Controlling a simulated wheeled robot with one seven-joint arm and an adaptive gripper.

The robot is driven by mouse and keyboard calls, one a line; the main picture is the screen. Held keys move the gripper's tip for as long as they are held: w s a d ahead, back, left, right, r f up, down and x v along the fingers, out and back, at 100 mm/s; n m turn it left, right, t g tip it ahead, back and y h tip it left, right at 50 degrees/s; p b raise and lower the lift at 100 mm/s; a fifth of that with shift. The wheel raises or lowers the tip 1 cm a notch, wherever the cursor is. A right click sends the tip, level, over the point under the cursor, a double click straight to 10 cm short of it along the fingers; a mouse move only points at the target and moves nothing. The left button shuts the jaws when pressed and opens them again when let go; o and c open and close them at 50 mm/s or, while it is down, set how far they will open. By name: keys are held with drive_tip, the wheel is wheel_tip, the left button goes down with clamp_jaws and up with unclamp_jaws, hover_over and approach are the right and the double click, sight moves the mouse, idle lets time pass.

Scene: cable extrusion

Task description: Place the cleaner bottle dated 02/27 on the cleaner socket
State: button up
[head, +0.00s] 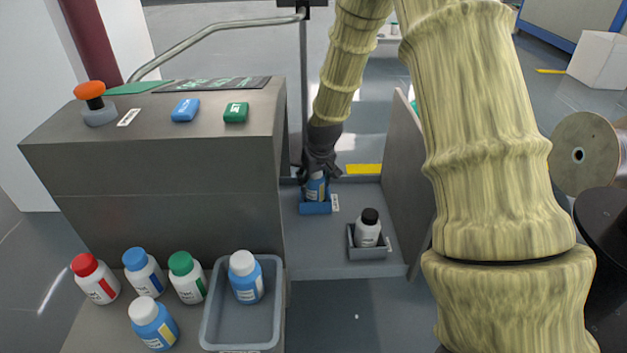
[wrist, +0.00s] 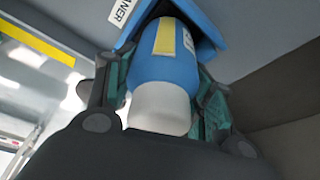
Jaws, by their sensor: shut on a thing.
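My gripper (head: 318,172) is shut around a blue bottle (head: 317,188) with a white cap. The bottle is at the blue socket (head: 315,208) on the grey platform. In the wrist view the same blue bottle (wrist: 170,57) has a yellow label, and its white cap points towards my palm. My gripper's fingers (wrist: 162,88) stand on both sides of it. The bottle's far end reaches the blue socket (wrist: 207,22), whose tag (wrist: 122,10) ends in "ANER". I cannot tell whether the bottle is fully seated. The date is not readable.
A grey socket (head: 367,253) holds a white bottle with black cap (head: 368,228). A grey tray (head: 276,305) holds a white-capped blue bottle (head: 245,278). Several bottles stand left of it, including another blue one (head: 153,323). The grey cabinet (head: 170,215) and side panel (head: 403,150) flank the platform.

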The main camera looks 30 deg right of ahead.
sight(319, 182)
drive_tip(key=o, duration=1.1)
drive_tip(key=shift+o, duration=0.2)
drive_tip(key=p+v, duration=0.5)
drive_tip(key=v, duration=0.7)
drive_tip(key=shift+p, duration=0.4)
